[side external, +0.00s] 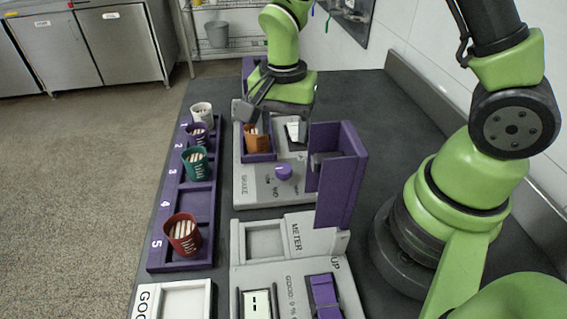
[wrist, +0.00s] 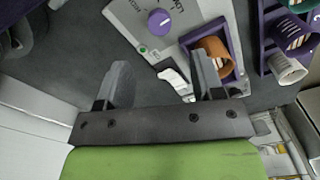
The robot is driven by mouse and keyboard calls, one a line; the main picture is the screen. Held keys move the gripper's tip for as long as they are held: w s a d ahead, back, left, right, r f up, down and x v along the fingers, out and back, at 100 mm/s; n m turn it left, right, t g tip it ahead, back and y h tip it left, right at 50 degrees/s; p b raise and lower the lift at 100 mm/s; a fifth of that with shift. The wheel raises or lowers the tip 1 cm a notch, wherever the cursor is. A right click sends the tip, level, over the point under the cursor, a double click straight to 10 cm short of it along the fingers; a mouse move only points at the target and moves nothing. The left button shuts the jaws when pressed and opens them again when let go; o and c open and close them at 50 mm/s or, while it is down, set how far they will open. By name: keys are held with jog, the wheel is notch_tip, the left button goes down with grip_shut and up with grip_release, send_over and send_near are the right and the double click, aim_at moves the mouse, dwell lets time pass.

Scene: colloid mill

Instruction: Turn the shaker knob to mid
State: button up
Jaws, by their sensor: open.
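The shaker knob (side external: 284,172) is a round purple dial with a white pointer mark on the front of the grey shaker panel (side external: 250,192). It also shows at the top of the wrist view (wrist: 159,19), with printed lettering beside it; I cannot tell its exact setting. My gripper (wrist: 163,75) is open with nothing between its fingers. In the side view my gripper (side external: 272,112) hangs over the back of the shaker, behind the knob and apart from it. An orange cup (side external: 257,142) with pale sticks sits in the shaker's purple holder.
A white switch-like part (wrist: 174,80) and a green button (wrist: 143,50) are on the panel. A tall purple housing (side external: 342,175) stands right of the knob. A purple rack (side external: 202,198) with several cups lies left. The meter unit (side external: 297,237) is in front.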

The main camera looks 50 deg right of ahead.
aim_at(283, 168)
notch_tip(283, 168, down, 9)
jog(key=shift+f, duration=0.15)
dwell(0.4)
jog(key=c, duration=0.9)
